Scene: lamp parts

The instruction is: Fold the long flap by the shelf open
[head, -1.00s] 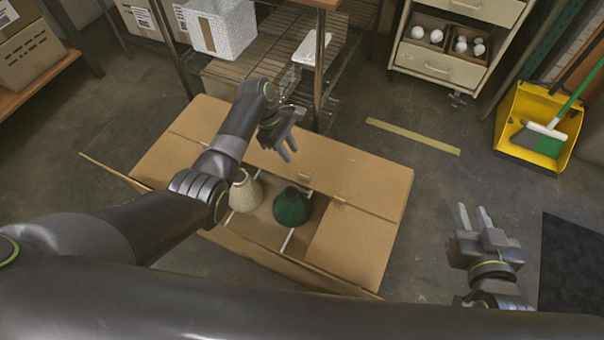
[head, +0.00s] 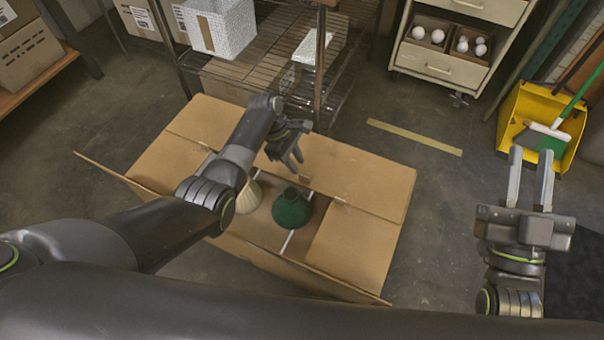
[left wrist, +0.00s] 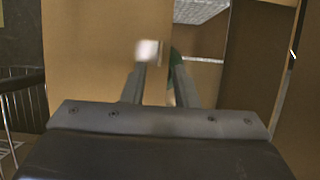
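A cardboard box (head: 348,245) stands open on the floor below the shelf. Its long flap by the shelf (head: 350,180) lies inward over the shelf side of the opening. My left gripper (head: 293,163) is at the inner edge of this flap, fingers apart. In the left wrist view its fingers (left wrist: 158,68) reach to the edge of a cardboard panel (left wrist: 90,50); whether they touch it I cannot tell. My right gripper (head: 530,155) is open and empty, right of the box. A green shade (head: 291,209) and a cream shade (head: 248,195), partly hidden by my left arm, are in the box.
A wire shelf (head: 262,60) stands close behind the box. A drawer cabinet (head: 440,65) is at the back. A yellow dustpan (head: 520,105) with a green brush is beyond my right gripper.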

